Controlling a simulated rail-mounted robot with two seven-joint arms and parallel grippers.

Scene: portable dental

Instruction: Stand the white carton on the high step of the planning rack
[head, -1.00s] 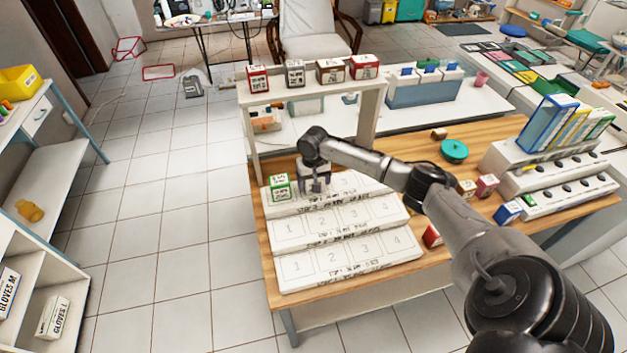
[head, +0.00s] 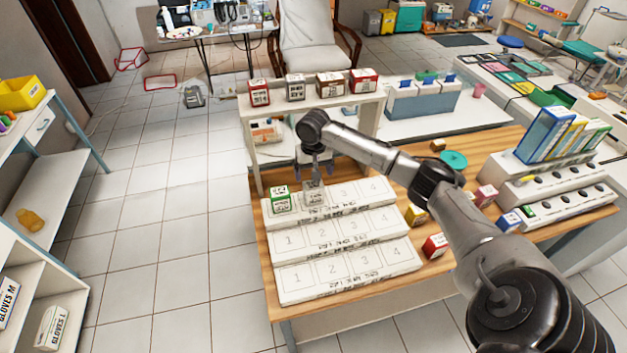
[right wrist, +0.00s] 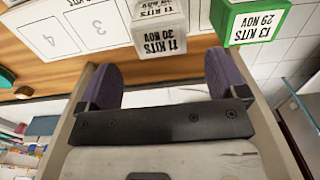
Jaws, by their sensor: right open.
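The white carton (head: 315,193), labelled 11 KITS 30 NOV in the right wrist view (right wrist: 160,40), stands upright on the high back step of the planning rack (head: 345,193). It is on the second place, right of a green-and-white carton (head: 280,200) labelled 13 KITS 29 NOV. My right gripper (head: 316,172) is open and empty, just above and behind the white carton. In the right wrist view its two fingers (right wrist: 163,75) are spread wide, with the carton beyond their tips. My left gripper is not in view.
A white shelf (head: 312,99) with several cartons on top rises behind the rack. Red (head: 435,246) and yellow (head: 416,215) cartons lie right of the rack under my right arm. Places 3 and 4 and the lower steps (head: 345,266) are bare.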

